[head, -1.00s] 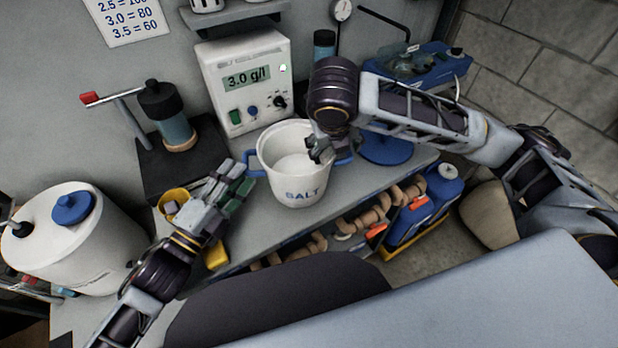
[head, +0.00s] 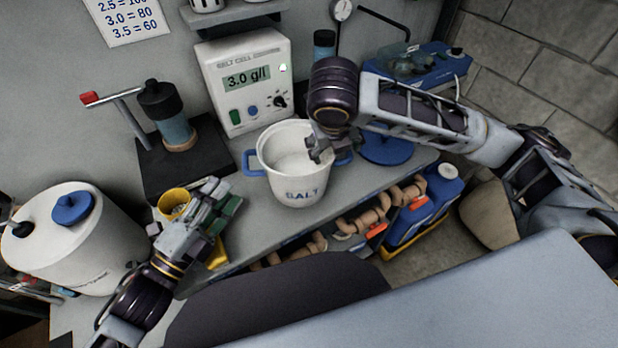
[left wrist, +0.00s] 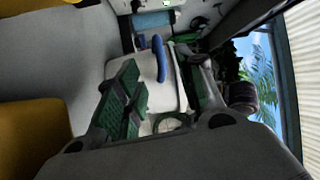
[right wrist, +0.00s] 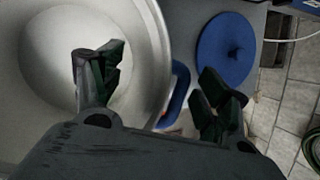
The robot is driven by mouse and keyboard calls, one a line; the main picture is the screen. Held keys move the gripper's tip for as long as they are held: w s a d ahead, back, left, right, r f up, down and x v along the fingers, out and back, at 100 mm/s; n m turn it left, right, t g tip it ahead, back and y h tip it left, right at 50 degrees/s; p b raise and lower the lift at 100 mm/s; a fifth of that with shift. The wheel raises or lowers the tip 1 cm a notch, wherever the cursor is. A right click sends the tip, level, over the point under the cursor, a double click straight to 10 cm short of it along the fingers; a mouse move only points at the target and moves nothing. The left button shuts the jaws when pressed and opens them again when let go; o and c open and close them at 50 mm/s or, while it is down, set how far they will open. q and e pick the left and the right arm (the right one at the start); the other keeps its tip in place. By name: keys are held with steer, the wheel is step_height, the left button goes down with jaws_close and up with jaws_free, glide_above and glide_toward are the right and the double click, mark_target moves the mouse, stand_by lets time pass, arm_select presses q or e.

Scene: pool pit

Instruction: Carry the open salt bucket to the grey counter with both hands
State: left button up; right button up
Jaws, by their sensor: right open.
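The open white salt bucket (head: 303,191), marked SALT, stands upright on the grey counter (head: 262,226). Its blue left handle (head: 252,163) is free. My left gripper (head: 225,203) is open, apart from the bucket at its lower left; the left wrist view shows the bucket's white wall and blue handle (left wrist: 159,58) beyond the spread fingers. My right gripper (head: 320,148) is at the bucket's right rim. In the right wrist view its fingers (right wrist: 160,90) are spread, one over the bucket's inside, the other beyond the blue right handle (right wrist: 180,92).
A meter reading 3.0 g/l (head: 245,82) stands behind the bucket. A blue lid (head: 385,150) lies to its right. A yellow cup (head: 172,203) is near my left gripper, a white drum (head: 75,245) at far left. Below the counter is a blue canister (head: 425,205).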

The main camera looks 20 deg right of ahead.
arm_select(q)
steer(key=shift+v, duration=1.8)
arm_select(e)
steer(key=shift+r, duration=0.25)
steer(key=v, duration=1.1)
steer(key=shift+s, duration=0.15)
stand_by(0.7)
steer(key=shift+a+r, duration=0.1)
steer(key=shift+r, duration=0.05)
steer(key=shift+r, duration=0.1)
stand_by(0.5)
arm_select(q)
step_height(320, 180, up, 9)
steer(key=p, duration=0.9)
arm_select(e)
step_height(320, 180, up, 9)
arm_select(q)
steer(key=shift+r+p, duration=0.55)
arm_select(e)
steer(key=shift+r, duration=0.5)
